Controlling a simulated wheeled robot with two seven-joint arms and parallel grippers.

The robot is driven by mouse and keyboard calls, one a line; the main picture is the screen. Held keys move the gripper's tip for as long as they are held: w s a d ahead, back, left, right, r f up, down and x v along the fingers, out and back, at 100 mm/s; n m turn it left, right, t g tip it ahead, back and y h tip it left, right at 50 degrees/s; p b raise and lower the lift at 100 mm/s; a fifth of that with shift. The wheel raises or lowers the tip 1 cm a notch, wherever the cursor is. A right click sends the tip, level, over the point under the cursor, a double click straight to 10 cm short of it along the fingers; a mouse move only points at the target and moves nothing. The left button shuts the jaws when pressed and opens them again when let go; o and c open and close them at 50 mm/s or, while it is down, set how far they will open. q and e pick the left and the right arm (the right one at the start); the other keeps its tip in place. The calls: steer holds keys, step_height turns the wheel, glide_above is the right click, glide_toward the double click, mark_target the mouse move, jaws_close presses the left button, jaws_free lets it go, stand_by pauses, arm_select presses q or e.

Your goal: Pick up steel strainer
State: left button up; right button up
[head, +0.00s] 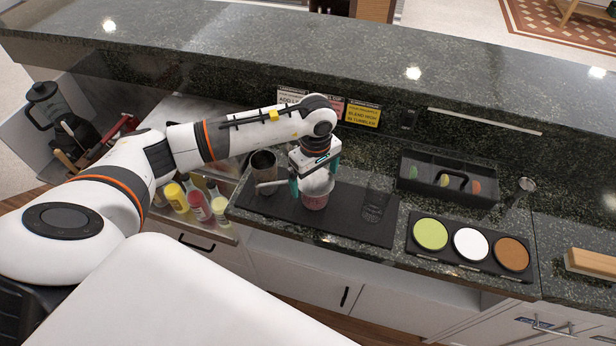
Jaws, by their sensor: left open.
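My left gripper (315,176) is open, pointing down over a cup with reddish contents (315,199) on the black bar mat (345,224). Its teal-edged fingers stand on either side of the cup's top. A pale metallic bar, which looks like the steel strainer's handle (270,185), sticks out to the left from beside the fingers. The rest of the strainer is hidden or too small to tell, as is any contact with the fingers. My right gripper is not in view.
A metal tin (263,164) stands left of the gripper, and a clear glass (374,205) to its right. A black caddy (448,180) and a tray of three coloured rimmers (471,246) are farther right. Several bottles (198,205) stand at left. The raised counter (330,45) runs behind.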

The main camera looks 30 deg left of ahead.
arm_select(q)
steer(key=shift+f, duration=0.1)
steer(key=c, duration=0.9)
